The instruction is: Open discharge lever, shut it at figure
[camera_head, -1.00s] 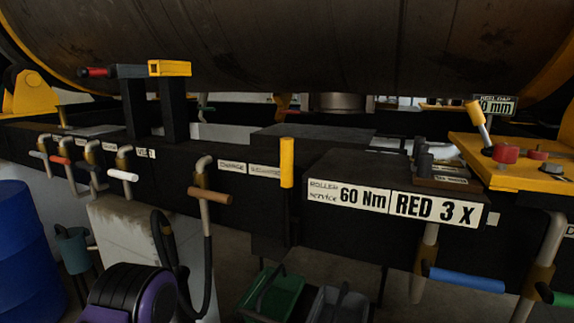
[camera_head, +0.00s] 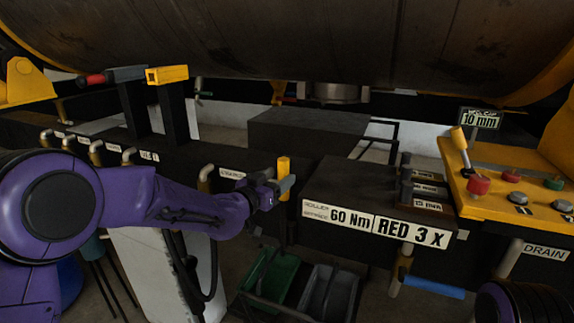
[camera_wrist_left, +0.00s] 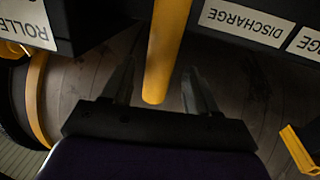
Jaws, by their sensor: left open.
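The yellow upright lever (camera_head: 283,164) stands at the front of the dark frame, right of a white label (camera_head: 232,173). In the left wrist view that label reads DISCHARGE (camera_wrist_left: 246,22), and the yellow lever (camera_wrist_left: 166,50) hangs between my two fingers. My left gripper (camera_head: 277,183) is open at the lever's lower visible part. In the wrist view the left gripper (camera_wrist_left: 158,82) has one finger on each side of the lever, with visible gaps. My right gripper is out of view.
A yellow panel (camera_head: 510,208) has knobs and a lever. A blue-handled lever (camera_head: 435,288) and green bin (camera_head: 273,280) are lower. The large drum (camera_head: 300,40) hangs above.

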